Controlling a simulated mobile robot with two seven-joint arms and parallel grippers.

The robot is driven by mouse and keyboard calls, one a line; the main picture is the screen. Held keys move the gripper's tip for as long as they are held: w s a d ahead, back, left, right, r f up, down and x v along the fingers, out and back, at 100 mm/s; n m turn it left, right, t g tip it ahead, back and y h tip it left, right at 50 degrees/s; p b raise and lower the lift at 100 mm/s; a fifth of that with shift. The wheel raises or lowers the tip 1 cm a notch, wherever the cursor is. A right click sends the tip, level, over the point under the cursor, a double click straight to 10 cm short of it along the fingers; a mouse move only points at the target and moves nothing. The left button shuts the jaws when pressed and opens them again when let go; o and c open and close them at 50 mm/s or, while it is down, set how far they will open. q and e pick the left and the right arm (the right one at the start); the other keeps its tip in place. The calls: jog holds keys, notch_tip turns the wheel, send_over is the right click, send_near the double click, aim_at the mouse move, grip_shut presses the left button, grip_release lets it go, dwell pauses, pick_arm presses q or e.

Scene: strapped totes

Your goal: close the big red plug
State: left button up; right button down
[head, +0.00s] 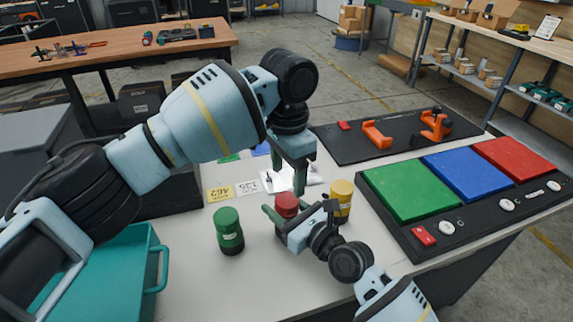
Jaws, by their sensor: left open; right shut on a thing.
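The big red plug (286,203) stands upright on the light table between a green plug (229,232) and a yellow plug (342,199). My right gripper (287,222) reaches in from the lower right and is shut on the red plug, around its side. Its fingers and wrist hide much of the plug's lower part. My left gripper (295,178) points down just above the red plug, open and empty. I cannot tell the exact gap between its fingertips and the plug's top.
A teal bin (120,275) stands at the left. A black panel with green, blue and red pads (462,172) lies at the right. A dark mat with orange parts (377,135) is behind. Label cards (247,187) lie behind the plugs.

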aim_at(286, 199)
pick_arm(q)
jog(key=n, duration=0.6)
jog(key=shift+r+n, duration=0.2)
jog(key=shift+n, duration=0.1)
jog(key=n, duration=0.6)
jog(key=shift+r, duration=0.2)
jog(key=n, duration=0.6)
jog(key=shift+a+r+n, duration=0.1)
jog(key=shift+r+n, duration=0.05)
jog(key=shift+n, duration=0.15)
jog(key=n, duration=0.5)
jog(key=shift+r, duration=0.15)
jog(key=shift+f, duration=4.05)
